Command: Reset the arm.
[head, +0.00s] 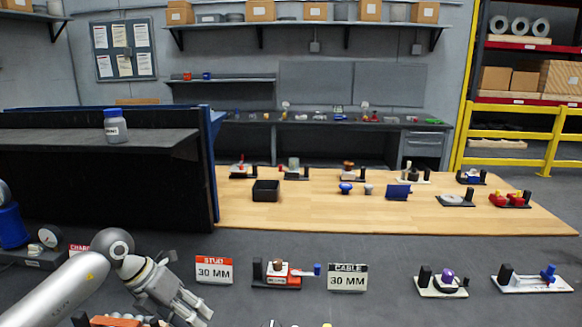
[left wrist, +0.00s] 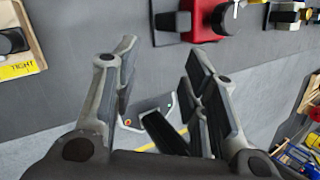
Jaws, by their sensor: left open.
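In the head view my left gripper (head: 190,308) is at the lower left, over the dark bench, with its fingers apart and nothing between them. The left wrist view also shows its two spread fingers (left wrist: 160,62). In the left wrist view a red block (left wrist: 205,18) with black parts is cut off by the top edge. I cannot tell which device has the task's arm. My right gripper does not show.
Two more devices with levers or knobs stand at the right, one with a purple knob (head: 448,276) and one with a blue knob (head: 548,274). A black-sided shelf unit (head: 100,175) rises at the left behind my arm. A yellow TIGHT sign (left wrist: 18,70) shows in the left wrist view.

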